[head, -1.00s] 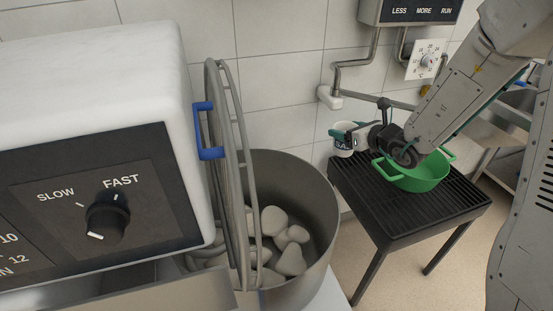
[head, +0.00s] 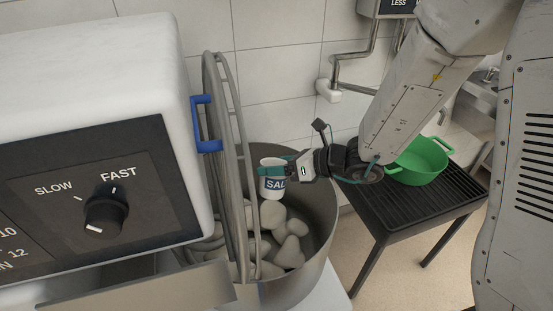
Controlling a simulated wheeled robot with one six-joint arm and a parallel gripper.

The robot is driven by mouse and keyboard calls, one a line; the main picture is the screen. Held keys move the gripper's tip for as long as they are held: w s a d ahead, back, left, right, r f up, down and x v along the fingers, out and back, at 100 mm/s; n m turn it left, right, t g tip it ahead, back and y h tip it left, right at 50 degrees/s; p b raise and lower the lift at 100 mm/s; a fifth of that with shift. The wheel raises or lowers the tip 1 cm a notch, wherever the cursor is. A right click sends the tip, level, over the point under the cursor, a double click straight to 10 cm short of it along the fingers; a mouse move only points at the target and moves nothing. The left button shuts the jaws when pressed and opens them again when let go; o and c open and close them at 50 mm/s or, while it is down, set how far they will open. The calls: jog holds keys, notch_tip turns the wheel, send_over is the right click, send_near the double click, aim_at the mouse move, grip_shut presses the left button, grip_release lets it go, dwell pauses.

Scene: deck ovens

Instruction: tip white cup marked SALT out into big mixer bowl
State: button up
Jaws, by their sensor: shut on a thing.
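The white cup marked SALT (head: 272,184) is upright, or nearly so, over the big mixer bowl (head: 322,215). My gripper (head: 277,168) is shut on the cup, its teal fingers around the cup's upper part from the right. The bowl is a grey metal bowl with several pale lumps (head: 285,240) inside, below the cup. What is inside the cup cannot be made out. The left part of the bowl is hidden behind the wire guard and the mixer body.
The raised wire guard (head: 226,150) with its blue handle (head: 205,125) stands just left of the cup. The white mixer head (head: 90,70) with its speed dial fills the left. A black slatted table (head: 400,212) on the right holds a green two-handled pot (head: 420,165).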

notch_tip(320, 180, down, 2)
jog(key=shift+w+d+m+g+y, duration=0.15)
jog(key=shift+m+g+y, duration=0.45)
jog(key=shift+m, duration=0.5)
jog(key=m, duration=0.1)
jog(key=w+m+g+y, duration=0.1)
jog(key=m, duration=0.1)
jog(key=f+m+g, duration=0.1)
jog(key=shift+w+d+f+m+y, duration=0.1)
jog(key=shift+w+d+m+y, duration=0.15)
jog(key=shift+m+y, duration=0.05)
jog(key=w+m+y, duration=0.1)
jog(key=m, duration=0.2)
jog(key=w+f+m+y, duration=0.1)
jog(key=m, duration=0.2)
jog(key=d+m+y, duration=0.1)
jog(key=m, duration=0.2)
jog(key=shift+w+d+f+g+y, duration=0.1)
jog(key=shift+w+f+g+y, duration=0.2)
jog(key=shift+w+g, duration=0.1)
